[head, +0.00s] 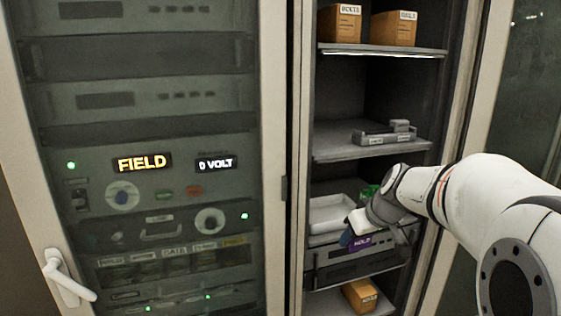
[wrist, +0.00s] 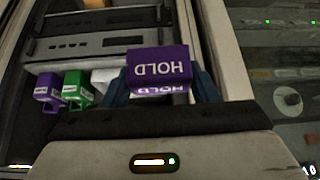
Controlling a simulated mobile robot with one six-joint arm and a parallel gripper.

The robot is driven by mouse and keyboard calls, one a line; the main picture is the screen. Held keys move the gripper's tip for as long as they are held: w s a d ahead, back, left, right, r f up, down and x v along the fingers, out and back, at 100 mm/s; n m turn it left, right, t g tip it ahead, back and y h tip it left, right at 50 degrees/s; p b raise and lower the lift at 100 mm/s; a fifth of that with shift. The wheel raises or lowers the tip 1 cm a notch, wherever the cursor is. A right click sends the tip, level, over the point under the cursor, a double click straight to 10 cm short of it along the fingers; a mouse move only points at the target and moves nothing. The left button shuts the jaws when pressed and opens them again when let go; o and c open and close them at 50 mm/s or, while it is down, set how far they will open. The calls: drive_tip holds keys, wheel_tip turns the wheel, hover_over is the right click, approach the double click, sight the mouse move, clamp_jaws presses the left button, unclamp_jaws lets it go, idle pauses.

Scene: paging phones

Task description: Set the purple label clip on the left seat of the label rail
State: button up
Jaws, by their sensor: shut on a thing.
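My gripper (head: 372,228) is shut on a purple label clip marked HOLD (head: 361,243), in front of the open cabinet's lower shelf. In the wrist view the clip (wrist: 158,62) sits between the blue fingers of my gripper (wrist: 160,88), its lettering upside down. A green clip (wrist: 76,88) and another purple clip (wrist: 48,90) stand to its left there. A grey rail-like piece with a raised block at its right end (head: 383,138) lies on the middle shelf, above and apart from my gripper. I cannot tell for sure that it is the label rail.
A white tray (head: 328,216) is left of my gripper. Cardboard boxes stand on the top shelf (head: 340,24) and low down (head: 360,295). The cabinet's pale upright (head: 299,150) and the glazed equipment rack (head: 150,170) bound the left side. The middle shelf's left part is bare.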

drive_tip(key=w+a+f, duration=0.1)
drive_tip(key=w+f, duration=0.1)
drive_tip(key=f, duration=0.6)
drive_tip(key=w+a+f, duration=0.2)
drive_tip(key=f, duration=0.6)
drive_tip(key=shift+f+m, duration=0.35)
drive_tip(key=shift+m, duration=0.05)
drive_tip(key=shift+a, duration=0.1)
